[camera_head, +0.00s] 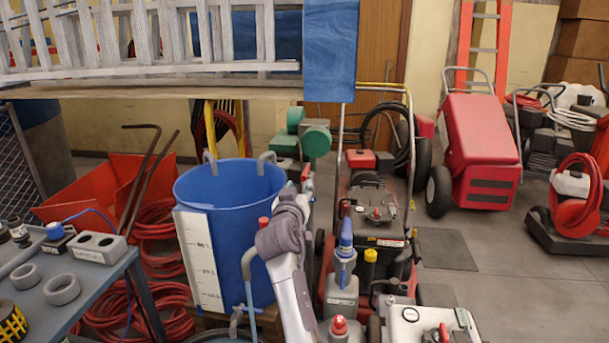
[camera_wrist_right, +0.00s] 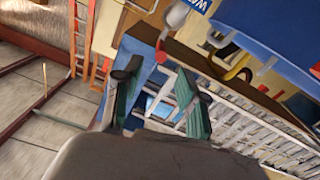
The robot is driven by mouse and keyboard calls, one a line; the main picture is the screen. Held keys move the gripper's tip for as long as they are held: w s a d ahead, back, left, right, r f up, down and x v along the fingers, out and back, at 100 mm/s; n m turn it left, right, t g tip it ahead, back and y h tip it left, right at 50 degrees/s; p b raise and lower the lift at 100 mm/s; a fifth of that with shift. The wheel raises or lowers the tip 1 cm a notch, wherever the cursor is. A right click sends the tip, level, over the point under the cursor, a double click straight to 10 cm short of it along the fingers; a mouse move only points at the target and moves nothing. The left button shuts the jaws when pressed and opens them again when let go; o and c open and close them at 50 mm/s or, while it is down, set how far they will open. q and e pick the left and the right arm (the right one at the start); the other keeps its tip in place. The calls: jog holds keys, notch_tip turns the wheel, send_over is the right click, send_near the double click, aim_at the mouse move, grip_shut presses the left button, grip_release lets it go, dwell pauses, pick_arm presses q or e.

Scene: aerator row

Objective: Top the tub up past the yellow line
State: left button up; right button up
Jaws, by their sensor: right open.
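The blue tub (camera_head: 232,222) stands upright left of centre in the head view, with two grey hooks over its rim. A white marked strip (camera_head: 198,262) runs down its front. I cannot make out a yellow line or the water level. A grey curved pipe (camera_head: 246,266) stands in front of the tub, near a red knob (camera_head: 263,222). My right gripper (camera_head: 300,188) is beside the tub's right side, apart from the pipe. In the wrist view its fingers (camera_wrist_right: 165,82) are spread with nothing between them. My left gripper is out of view.
A grey bench (camera_head: 100,275) with rings and fittings is at left. Red hose (camera_head: 155,250) coils on the floor behind it. Bottles (camera_head: 342,290) and a red-and-black machine (camera_head: 375,200) crowd the right of my arm. Grey floor (camera_head: 500,255) is open farther right.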

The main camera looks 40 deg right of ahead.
aim_at(303, 179)
jog(key=x, duration=0.8)
jog(key=shift+w+d+f, duration=0.1)
jog(key=shift+d+f, duration=0.05)
jog(key=shift+d, duration=0.1)
grip_shut()
